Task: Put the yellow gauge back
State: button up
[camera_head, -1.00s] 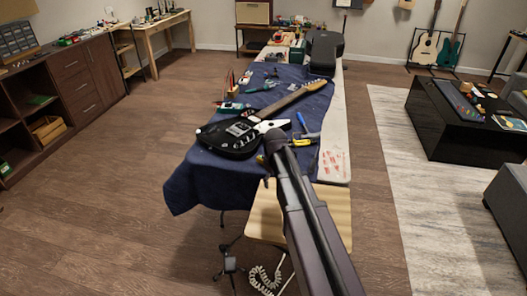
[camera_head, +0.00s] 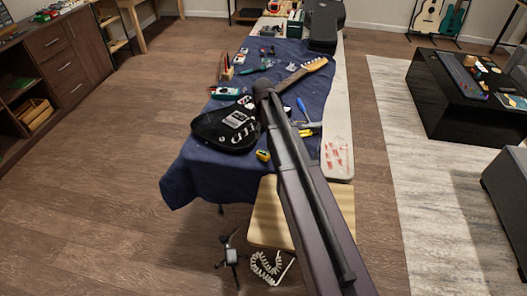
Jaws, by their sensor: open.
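A small yellow object (camera_head: 263,155), likely the yellow gauge, lies on the blue cloth near the front edge of the workbench, just left of my arm. It is too small to read any markings. My arm reaches from the bottom right up over the bench, and its dark rounded joint ends over the guitar's neck area. My gripper cannot be made out; it appears hidden behind or below the arm. A black electric guitar (camera_head: 226,127) lies on the cloth, its neck partly covered by my arm.
Yellow- and blue-handled tools (camera_head: 308,128) lie right of my arm. A wooden stool (camera_head: 266,215) and small tripod (camera_head: 230,253) stand in front. Floor on the left is clear.

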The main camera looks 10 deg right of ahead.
aim_at(263, 154)
dwell(0.5)
notch_tip(263, 154, down, 8)
jog(key=b, duration=0.8)
jog(key=shift+f+b, duration=0.25)
jog(key=shift+b, duration=0.1)
jog(key=shift+f, duration=0.15)
jog(key=shift+w+f+b, duration=0.15)
jog(key=shift+f+b, duration=2.3)
jog(key=shift+b, duration=0.15)
grip_shut()
